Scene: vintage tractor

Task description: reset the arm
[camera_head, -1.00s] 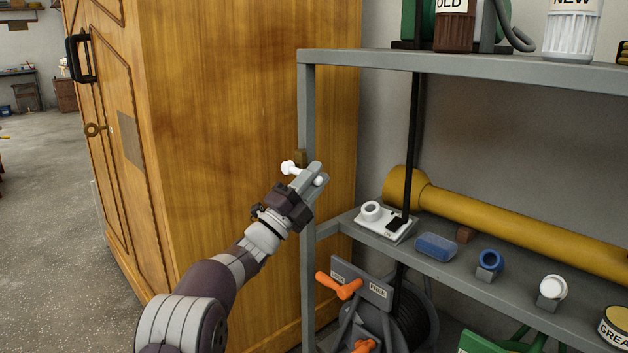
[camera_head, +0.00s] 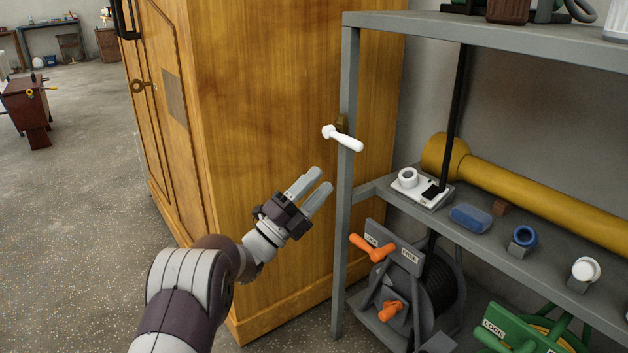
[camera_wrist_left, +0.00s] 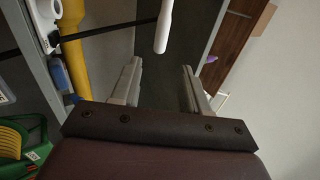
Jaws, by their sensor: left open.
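My left gripper (camera_head: 311,187) is open and empty in the head view, in front of the wooden cabinet's side and left of the shelf post. Its two fingers also show apart in the left wrist view (camera_wrist_left: 160,85). A white handle (camera_head: 343,138) sticks out at the shelf's front post, above and to the right of the fingertips, with a clear gap between them. The handle also shows in the left wrist view (camera_wrist_left: 164,27), beyond the fingers. My right gripper is in neither view.
A wooden cabinet (camera_head: 250,100) stands behind my left arm. The grey metal shelf (camera_head: 344,230) at right holds a yellow tube (camera_head: 540,190), a white device (camera_head: 420,188) and a blue box (camera_head: 471,217). Below are reels with orange handles (camera_head: 372,248). Open floor (camera_head: 80,240) lies at left.

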